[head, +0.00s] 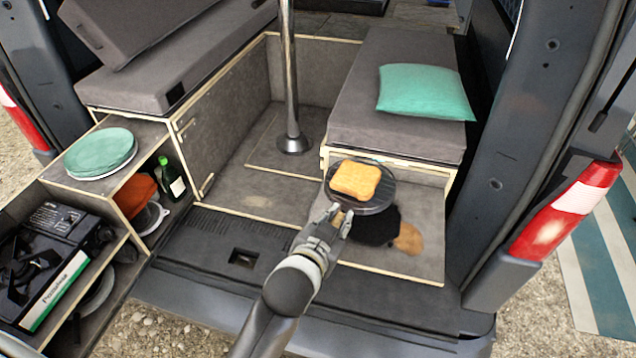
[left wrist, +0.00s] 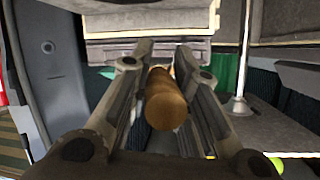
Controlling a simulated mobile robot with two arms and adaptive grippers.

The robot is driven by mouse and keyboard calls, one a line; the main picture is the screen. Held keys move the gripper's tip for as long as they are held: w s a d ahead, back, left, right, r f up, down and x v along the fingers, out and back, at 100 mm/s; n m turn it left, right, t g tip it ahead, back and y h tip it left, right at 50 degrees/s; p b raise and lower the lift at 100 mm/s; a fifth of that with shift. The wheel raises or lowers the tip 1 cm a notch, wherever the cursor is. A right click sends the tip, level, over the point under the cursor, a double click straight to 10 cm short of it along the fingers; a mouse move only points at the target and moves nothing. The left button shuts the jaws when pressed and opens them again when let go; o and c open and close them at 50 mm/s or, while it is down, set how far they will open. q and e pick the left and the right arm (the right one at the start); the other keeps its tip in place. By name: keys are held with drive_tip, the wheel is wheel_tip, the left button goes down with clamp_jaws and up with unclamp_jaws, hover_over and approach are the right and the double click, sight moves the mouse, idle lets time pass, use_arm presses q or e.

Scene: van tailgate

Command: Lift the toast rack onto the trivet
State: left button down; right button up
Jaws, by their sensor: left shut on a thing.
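The toast rack (head: 374,207) is a dark round wire disc with a slice of toast (head: 355,181) lying on it. My left gripper (head: 340,217) is shut on its handle, seen as a brown wooden cylinder (left wrist: 166,100) between the fingers in the left wrist view. The rack seems to be held above the grey pull-out board (head: 405,262). Below and right of the rack is a black patch, perhaps a shadow, with a brown piece (head: 409,240) at its right side. This may be the trivet, mostly hidden or shaded. My right gripper is not in view.
Behind the board is a grey bench with a teal cushion (head: 424,92). A metal post (head: 290,90) stands on the van floor. At left, a shelf unit holds teal plates (head: 100,153) and a green bottle (head: 172,178). A black stove (head: 50,255) sits lower left.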

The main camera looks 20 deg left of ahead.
use_arm(q)
drive_tip(key=shift+m+h, duration=0.3)
drive_tip(key=shift+h, duration=0.2)
drive_tip(key=shift+s+d+f+b, duration=0.2)
drive_tip(key=shift+d+f+b, duration=0.3)
drive_tip(key=shift+f+b, duration=0.8)
drive_tip(key=shift+s+d+f+b, duration=0.15)
drive_tip(key=shift+d+f+b, duration=0.6)
drive_tip(key=shift+f, duration=0.9)
drive_tip(key=shift+s+d+f+b, duration=0.2)
drive_tip(key=shift+d+f+b, duration=0.1)
drive_tip(key=shift+f+b, duration=1.05)
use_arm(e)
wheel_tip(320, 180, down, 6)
use_arm(q)
drive_tip(key=shift+f, duration=0.1)
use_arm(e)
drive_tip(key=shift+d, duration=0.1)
use_arm(q)
drive_tip(key=c, duration=1.3)
unclamp_jaws()
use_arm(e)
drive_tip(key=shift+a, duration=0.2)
use_arm(q)
drive_tip(key=shift+f, duration=0.1)
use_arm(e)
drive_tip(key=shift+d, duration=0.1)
